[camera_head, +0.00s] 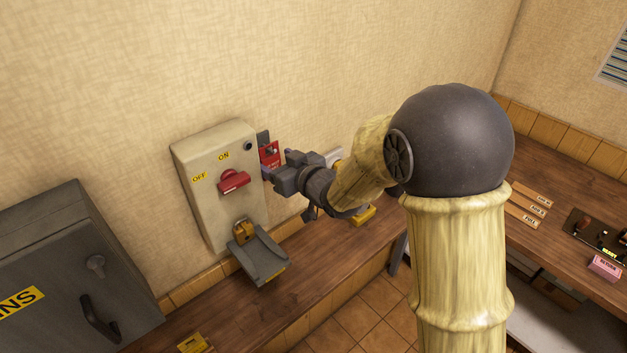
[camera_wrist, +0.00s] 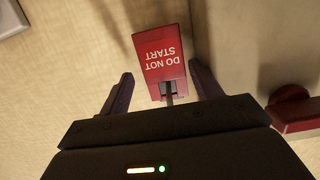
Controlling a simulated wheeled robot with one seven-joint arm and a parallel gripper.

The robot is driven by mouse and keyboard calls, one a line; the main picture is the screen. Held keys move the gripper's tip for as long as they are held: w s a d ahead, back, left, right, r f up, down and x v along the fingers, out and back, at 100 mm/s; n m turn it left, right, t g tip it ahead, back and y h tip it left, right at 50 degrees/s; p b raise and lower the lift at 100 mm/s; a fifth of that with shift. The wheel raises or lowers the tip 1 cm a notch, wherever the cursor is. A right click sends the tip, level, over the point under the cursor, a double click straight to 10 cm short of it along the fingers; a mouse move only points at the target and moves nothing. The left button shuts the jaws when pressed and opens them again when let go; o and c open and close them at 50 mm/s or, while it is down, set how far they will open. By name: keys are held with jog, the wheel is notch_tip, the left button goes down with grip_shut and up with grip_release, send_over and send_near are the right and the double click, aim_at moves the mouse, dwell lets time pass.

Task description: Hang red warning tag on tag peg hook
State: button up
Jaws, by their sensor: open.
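The red warning tag (camera_head: 270,154) is beside the right side of the grey switch box. In the wrist view the tag (camera_wrist: 163,58) reads "DO NOT START" upside down and lies between my two fingers, with a gap on each side. A grey peg (camera_wrist: 169,98) shows at the tag's slotted end, seemingly the tag peg hook; whether it passes through the slot is hard to tell.
The switch box (camera_head: 215,180) has a red handle (camera_head: 234,181), a yellow padlock (camera_head: 243,231) and a grey tray (camera_head: 262,255) below. A dark cabinet (camera_head: 70,260) stands left. The bench (camera_head: 310,265) runs along the wall. The red handle (camera_wrist: 298,112) is close right of my gripper.

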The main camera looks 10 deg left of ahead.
jog(key=b+v, duration=0.3)
jog(key=v, duration=1.2)
jog(key=shift+s+d, duration=0.15)
jog(key=shift+d, duration=0.05)
jog(key=shift+r, duration=0.1)
jog(key=d+f+m+g+h, duration=0.1)
jog(key=d+f+m+h, duration=0.2)
jog(key=d+f+h, duration=0.35)
jog(key=d+f+m+h, duration=0.3)
jog(key=d, duration=0.6)
jog(key=s+d+f+m+g+h, duration=0.1)
jog(key=s+d+f+m+g, duration=0.1)
jog(key=s, duration=0.3)
jog(key=s+d+f+m+g+h, duration=0.1)
jog(key=s+d+f+g, duration=0.2)
jog(key=s+f+g, duration=0.1)
jog(key=shift+s+d+f+m+g, duration=0.3)
jog(key=shift+s+d+f+m, duration=0.1)
jog(key=shift+s, duration=0.25)
dwell(1.2)
